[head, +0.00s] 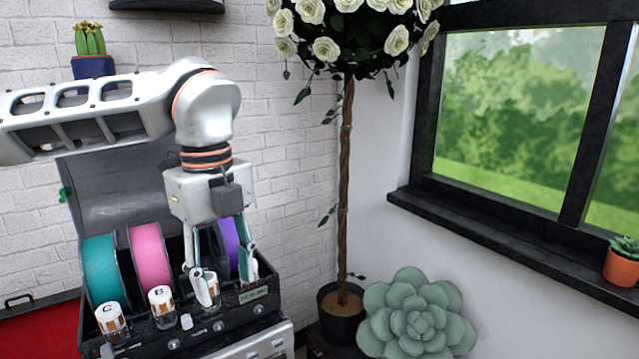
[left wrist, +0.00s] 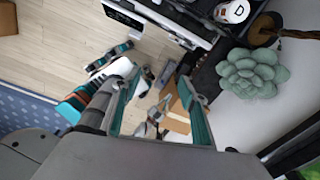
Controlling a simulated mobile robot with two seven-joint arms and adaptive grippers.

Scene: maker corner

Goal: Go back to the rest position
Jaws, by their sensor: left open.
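My left gripper (head: 226,285) points down at the front of an open black filament box (head: 262,312), its two fingers spread apart. A white-capped jar (head: 212,284) shows partly behind one finger; whether they touch is unclear. In the left wrist view, the open fingers (left wrist: 158,108) have nothing held between them, only floor and clutter beyond. I do not make out my right gripper in either view.
The box holds teal (head: 100,270), pink (head: 150,255) and purple (head: 229,243) spools, with jars C (head: 110,320) and B (head: 161,305) in front. A potted rose tree (head: 347,190) and a large succulent (head: 415,315) stand to the right. A cactus (head: 90,42) is behind my arm.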

